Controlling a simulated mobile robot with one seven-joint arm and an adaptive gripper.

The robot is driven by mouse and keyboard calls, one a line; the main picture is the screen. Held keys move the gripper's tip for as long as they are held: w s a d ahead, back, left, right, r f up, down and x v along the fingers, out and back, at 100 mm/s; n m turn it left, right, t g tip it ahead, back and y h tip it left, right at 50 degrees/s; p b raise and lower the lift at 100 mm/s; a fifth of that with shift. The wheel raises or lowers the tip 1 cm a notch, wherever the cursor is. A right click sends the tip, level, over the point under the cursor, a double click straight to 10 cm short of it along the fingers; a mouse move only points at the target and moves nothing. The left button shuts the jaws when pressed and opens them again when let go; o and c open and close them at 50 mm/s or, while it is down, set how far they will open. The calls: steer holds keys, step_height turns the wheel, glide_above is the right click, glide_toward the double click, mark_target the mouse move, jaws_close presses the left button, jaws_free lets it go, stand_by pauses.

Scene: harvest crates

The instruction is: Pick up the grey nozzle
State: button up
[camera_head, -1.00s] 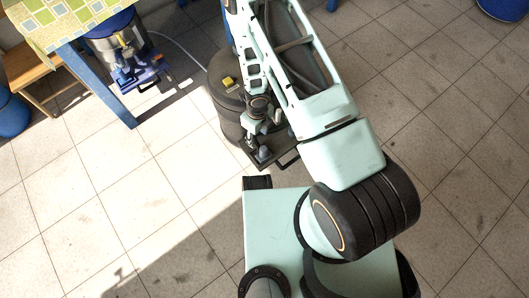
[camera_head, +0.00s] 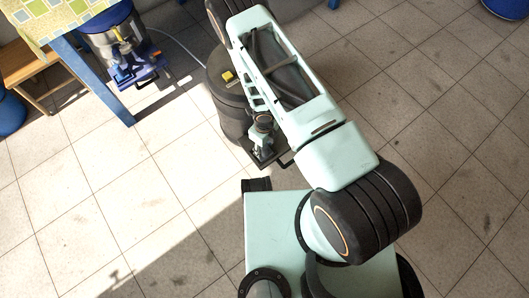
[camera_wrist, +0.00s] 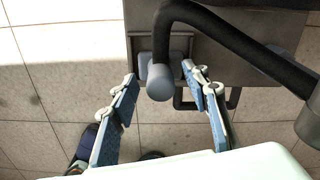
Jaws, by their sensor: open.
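The grey nozzle (camera_wrist: 160,82) shows in the wrist view as a short blue-grey cylinder in front of a dark grey plate (camera_wrist: 215,50). My gripper (camera_wrist: 160,76) is open, with one blue-padded finger on each side of the nozzle. The nozzle lies close to the level of the fingertips; I cannot tell whether either finger touches it. In the head view my gripper (camera_head: 261,143) is over a dark tray (camera_head: 266,164) beside a dark drum (camera_head: 232,112). There the nozzle is too small and covered to make out clearly.
A thick black hose (camera_wrist: 225,35) arches above the nozzle in the wrist view. A black handle loop lies behind the right finger. A cloth-covered table (camera_head: 60,18) with blue legs and a wooden stool (camera_head: 38,68) stand at upper left. Open tiled floor lies right.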

steer(key=shift+c, duration=0.5)
jaws_close()
steer(key=shift+r, duration=0.1)
